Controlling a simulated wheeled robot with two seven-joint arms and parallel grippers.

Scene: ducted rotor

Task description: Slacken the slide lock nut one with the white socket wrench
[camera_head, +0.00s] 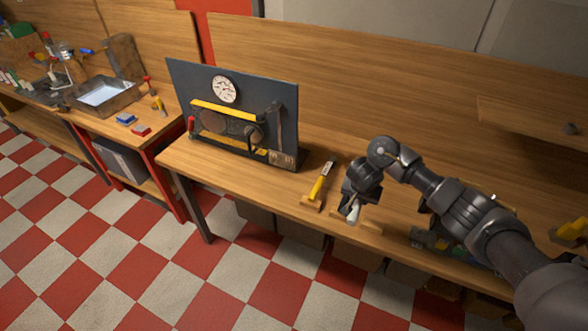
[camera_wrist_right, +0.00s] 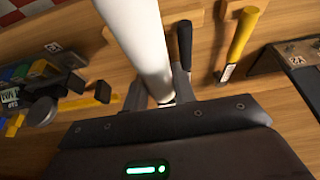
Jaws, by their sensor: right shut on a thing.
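My right gripper (camera_head: 352,203) is shut on the white socket wrench (camera_head: 353,213) above the right part of the workbench. In the right wrist view, the wrench's white handle (camera_wrist_right: 137,40) runs up and away from between the fingers (camera_wrist_right: 162,98). Its socket end cannot be made out. The dark upright panel (camera_head: 270,87) stands on the bench to the left of the gripper, well apart from the wrench. It carries a white dial, a yellow bar and round parts. Slide lock nut one is too small to tell apart there. My left gripper is not in view.
A yellow-handled tool (camera_head: 317,187) lies between panel and gripper; it also shows in the right wrist view (camera_wrist_right: 241,38), beside a dark-handled tool (camera_wrist_right: 185,42). Coloured items (camera_head: 428,241) lie under my right arm. A metal tray (camera_head: 104,96) sits on the left bench.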

